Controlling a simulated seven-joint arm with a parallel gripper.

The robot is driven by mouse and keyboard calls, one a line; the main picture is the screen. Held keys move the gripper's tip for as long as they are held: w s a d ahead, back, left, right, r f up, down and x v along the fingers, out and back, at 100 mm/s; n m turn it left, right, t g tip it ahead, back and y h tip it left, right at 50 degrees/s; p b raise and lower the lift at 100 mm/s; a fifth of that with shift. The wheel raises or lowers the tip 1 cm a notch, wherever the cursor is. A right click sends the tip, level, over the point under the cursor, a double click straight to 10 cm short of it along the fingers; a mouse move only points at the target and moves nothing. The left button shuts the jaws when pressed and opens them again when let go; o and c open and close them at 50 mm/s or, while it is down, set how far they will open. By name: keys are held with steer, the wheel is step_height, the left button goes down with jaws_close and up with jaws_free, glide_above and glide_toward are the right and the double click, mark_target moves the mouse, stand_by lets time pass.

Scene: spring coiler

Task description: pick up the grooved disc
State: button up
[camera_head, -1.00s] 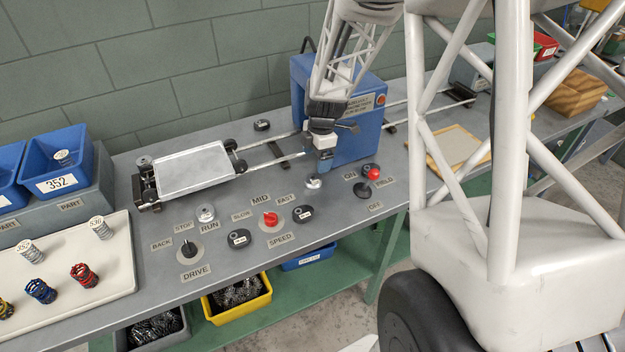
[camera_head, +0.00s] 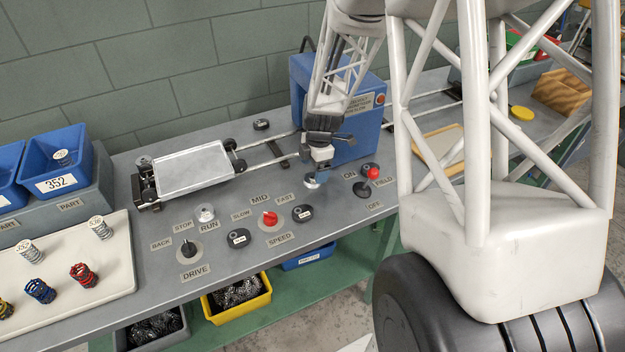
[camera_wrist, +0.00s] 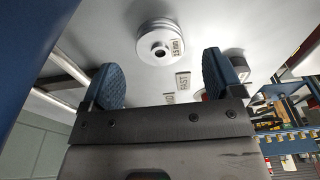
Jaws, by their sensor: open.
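The grooved disc (camera_wrist: 161,38) is a silvery round piece with ringed sides, a dark centre hole and a small label. In the wrist view it lies beyond my fingertips, roughly centred between them. It also shows in the head view as a small silver disc (camera_head: 312,183) on the bench in front of the blue machine, partly hidden by my gripper. My gripper (camera_wrist: 160,66) has two blue textured fingers spread apart, with nothing between them. In the head view my gripper (camera_head: 317,173) is tilted, right over the disc; whether it touches cannot be told.
The blue machine (camera_head: 345,128) stands close behind my gripper. A red-topped lever (camera_head: 373,174) is to the right. A flat carriage (camera_head: 192,167) sits on rails at left.

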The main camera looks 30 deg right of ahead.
mark_target(313, 177)
steer(key=shift+a+f, duration=0.15)
steer(key=shift+f, duration=0.75)
steer(key=shift+a+f, duration=0.1)
steer(key=shift+f, duration=0.8)
steer(key=c, duration=1.2)
